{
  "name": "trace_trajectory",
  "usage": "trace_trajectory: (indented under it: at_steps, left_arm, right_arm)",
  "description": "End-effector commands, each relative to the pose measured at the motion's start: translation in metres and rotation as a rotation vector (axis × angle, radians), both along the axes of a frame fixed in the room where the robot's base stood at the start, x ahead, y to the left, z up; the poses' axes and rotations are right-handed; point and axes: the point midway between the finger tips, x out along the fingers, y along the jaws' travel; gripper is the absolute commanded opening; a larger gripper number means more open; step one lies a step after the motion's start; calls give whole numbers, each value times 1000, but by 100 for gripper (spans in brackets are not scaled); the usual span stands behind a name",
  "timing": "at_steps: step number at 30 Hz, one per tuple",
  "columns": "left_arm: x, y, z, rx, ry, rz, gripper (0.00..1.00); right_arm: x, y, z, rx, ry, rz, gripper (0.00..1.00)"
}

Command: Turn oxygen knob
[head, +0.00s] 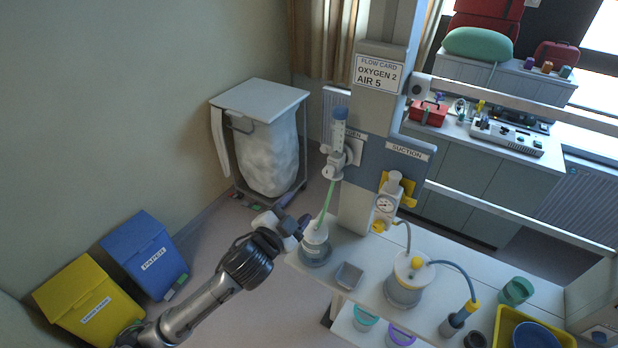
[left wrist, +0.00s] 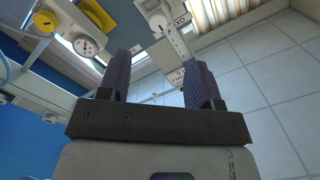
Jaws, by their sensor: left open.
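The oxygen flowmeter (head: 339,132) is a clear tube with a blue top on the post, beside a partly hidden oxygen label. A white round knob (head: 327,173) sits at its lower end. In the left wrist view a white round knob (left wrist: 158,21) shows near the top, beyond the fingers and next to a label reading "OXY". My left gripper (head: 303,224) is below the flowmeter, beside the humidifier bottle (head: 315,246), and apart from the knob. In the left wrist view its two dark fingers (left wrist: 162,84) are spread with nothing between them. My right gripper is not in view.
A flow card (head: 379,74) reads "OXYGEN 2, AIR 5". A green tube (head: 326,204) runs from the flowmeter to the bottle. The suction gauge (head: 385,205) with yellow parts is to the right. A suction jar (head: 404,284) and metal tray (head: 348,275) stand on the white shelf.

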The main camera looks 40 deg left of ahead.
Motion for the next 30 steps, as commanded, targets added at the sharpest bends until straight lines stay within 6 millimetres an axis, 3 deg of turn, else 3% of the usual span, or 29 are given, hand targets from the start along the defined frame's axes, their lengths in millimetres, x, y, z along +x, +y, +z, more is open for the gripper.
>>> trace_trajectory:
  at_steps: [8,21,30]
  left_arm:
    - [18,-2,9,33,-41,-37,58]
    - [96,15,10,32,-39,-35,58]
    - [128,21,8,32,-38,-37,58]
  right_arm:
    - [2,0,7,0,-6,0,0]
    - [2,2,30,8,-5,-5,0]
    - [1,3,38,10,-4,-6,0]
